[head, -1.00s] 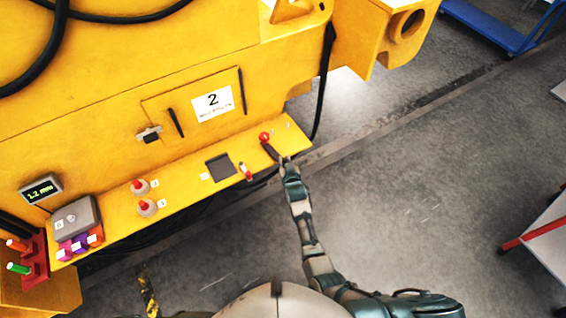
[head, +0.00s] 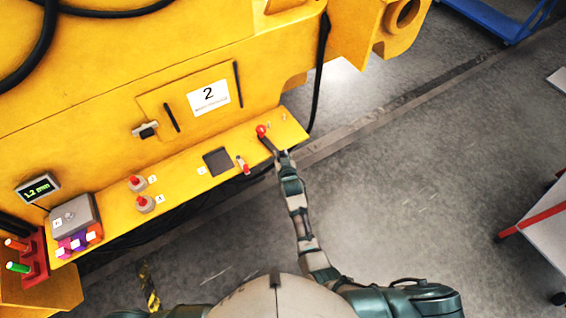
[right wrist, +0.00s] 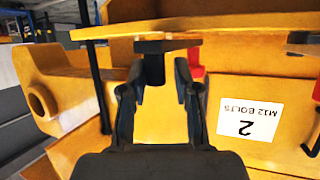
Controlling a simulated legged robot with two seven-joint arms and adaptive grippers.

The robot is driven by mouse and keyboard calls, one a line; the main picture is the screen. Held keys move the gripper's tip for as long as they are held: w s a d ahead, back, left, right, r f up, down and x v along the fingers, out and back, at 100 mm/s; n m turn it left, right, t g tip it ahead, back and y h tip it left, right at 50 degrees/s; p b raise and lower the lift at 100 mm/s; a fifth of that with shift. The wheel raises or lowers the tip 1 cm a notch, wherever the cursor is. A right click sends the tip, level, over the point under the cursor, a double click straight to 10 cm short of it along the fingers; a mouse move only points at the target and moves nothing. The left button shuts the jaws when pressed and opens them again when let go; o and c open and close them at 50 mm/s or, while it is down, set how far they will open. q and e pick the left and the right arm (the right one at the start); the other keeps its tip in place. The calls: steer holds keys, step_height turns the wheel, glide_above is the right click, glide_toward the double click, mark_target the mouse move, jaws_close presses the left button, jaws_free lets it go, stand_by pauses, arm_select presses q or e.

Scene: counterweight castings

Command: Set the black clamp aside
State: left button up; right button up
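The black clamp (right wrist: 153,66) sits at the edge of the yellow ledge (right wrist: 110,33), which shows upside down in the right wrist view. My right gripper (right wrist: 160,88) is open, with one finger on each side of the clamp. The left-hand finger in that view is very close to it; I cannot tell if they touch. In the head view my right gripper (head: 274,151) is at the front edge of the ledge (head: 190,180), beside a red ball-shaped knob (head: 261,130). The clamp is hard to tell from the dark fingers there. My left gripper is not in view.
The ledge also holds a dark square pad (head: 217,161), a small red-handled item (head: 243,165), two red-topped pieces (head: 145,203) and a grey box (head: 75,216). A black cable (head: 319,80) hangs right of the gripper. The floor at right is clear up to a cart (head: 540,235).

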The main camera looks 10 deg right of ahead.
steer(key=v, duration=1.1)
